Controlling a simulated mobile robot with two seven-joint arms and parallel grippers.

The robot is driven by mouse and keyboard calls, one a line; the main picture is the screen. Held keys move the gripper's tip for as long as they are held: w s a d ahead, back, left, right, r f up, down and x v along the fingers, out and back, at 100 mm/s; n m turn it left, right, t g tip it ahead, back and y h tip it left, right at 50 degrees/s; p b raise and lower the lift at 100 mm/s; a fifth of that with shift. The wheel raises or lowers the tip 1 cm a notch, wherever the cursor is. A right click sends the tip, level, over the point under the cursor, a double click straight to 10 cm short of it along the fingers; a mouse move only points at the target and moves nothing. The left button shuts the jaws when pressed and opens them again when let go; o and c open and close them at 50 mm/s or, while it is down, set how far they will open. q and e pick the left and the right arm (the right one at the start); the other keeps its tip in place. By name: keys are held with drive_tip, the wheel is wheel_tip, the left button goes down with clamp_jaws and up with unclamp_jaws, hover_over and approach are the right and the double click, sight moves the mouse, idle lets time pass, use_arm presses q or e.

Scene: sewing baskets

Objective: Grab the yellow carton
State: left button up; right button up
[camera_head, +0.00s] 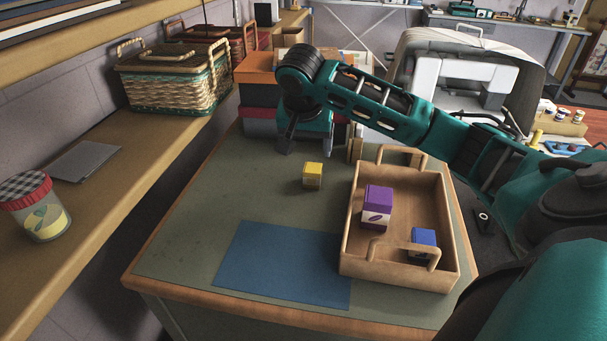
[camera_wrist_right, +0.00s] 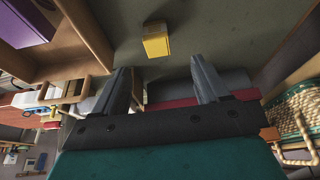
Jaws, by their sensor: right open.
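The yellow carton (camera_head: 312,175) is a small box standing on the green tabletop, left of the wooden tray. It also shows in the right wrist view (camera_wrist_right: 156,42), beyond the fingertips and apart from them. My right gripper (camera_head: 300,150) is above the back part of the table, just behind the carton. Its two fingers (camera_wrist_right: 166,75) are spread apart with nothing between them. My left gripper is not seen in either view.
A wooden tray (camera_head: 352,230) with handles holds a purple carton (camera_head: 377,205) and a blue carton (camera_head: 423,241). A blue mat (camera_head: 285,262) lies at the table's front. Stacked boxes (camera_head: 256,92) and a sewing machine (camera_head: 450,85) stand behind. The tabletop left of the carton is clear.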

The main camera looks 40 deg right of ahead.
sight(312, 168)
drive_tip(key=x, duration=1.2)
drive_tip(key=shift+s+d+r, duration=0.1)
drive_tip(key=shift+d+r, duration=0.05)
drive_tip(key=shift+d, duration=0.05)
drive_tip(key=shift+c, duration=0.3)
drive_tip(key=c, duration=0.9)
drive_tip(key=shift+c, duration=0.5)
drive_tip(key=shift+r, duration=0.15)
